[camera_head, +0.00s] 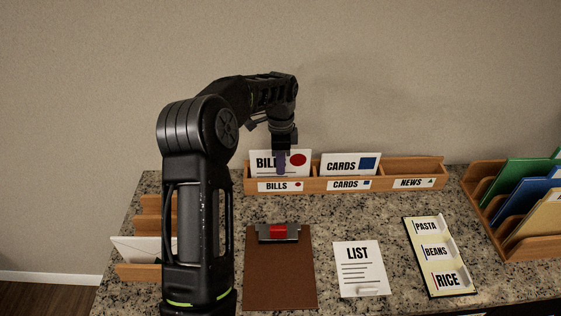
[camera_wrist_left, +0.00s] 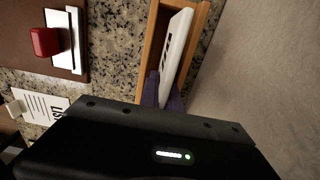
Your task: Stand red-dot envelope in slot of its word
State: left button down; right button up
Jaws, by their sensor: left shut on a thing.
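The white red-dot envelope (camera_head: 298,160) reads "BILL", with the rest of the word covered by my gripper. It stands upright in the "BILLS" slot of the long wooden holder (camera_head: 388,187), its lower edge hidden behind the front wall, whose label also has a red dot. My left gripper (camera_head: 281,163) is shut on the envelope from above. In the left wrist view, the purple fingers (camera_wrist_left: 165,93) meet the white envelope (camera_wrist_left: 178,48) inside the wooden holder (camera_wrist_left: 153,45). My right gripper is not in view.
A blue-square "CARDS" envelope (camera_head: 350,164) stands in the middle slot; the "NEWS" slot looks empty. A brown clipboard (camera_head: 280,275), a "LIST" sheet (camera_head: 359,268) and a "PASTA, BEANS, RICE" board (camera_head: 438,256) lie in front. A folder rack (camera_head: 488,225) is at right, a letter rack (camera_head: 155,272) at left.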

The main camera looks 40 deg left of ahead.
pick_arm(q)
jog(key=shift+f, duration=0.35)
jog(key=c, duration=1.5)
grip_release()
jog(key=shift+w+r+p, duration=0.1)
jog(key=shift+r+p, duration=0.3)
jog(key=shift+r, duration=0.15)
notch_tip(320, 180, up, 3)
jog(key=shift+f+p, duration=0.2)
jog(key=shift+p, duration=0.65)
jog(key=shift+r+p, duration=1.4)
jog(key=shift+r, duration=0.3)
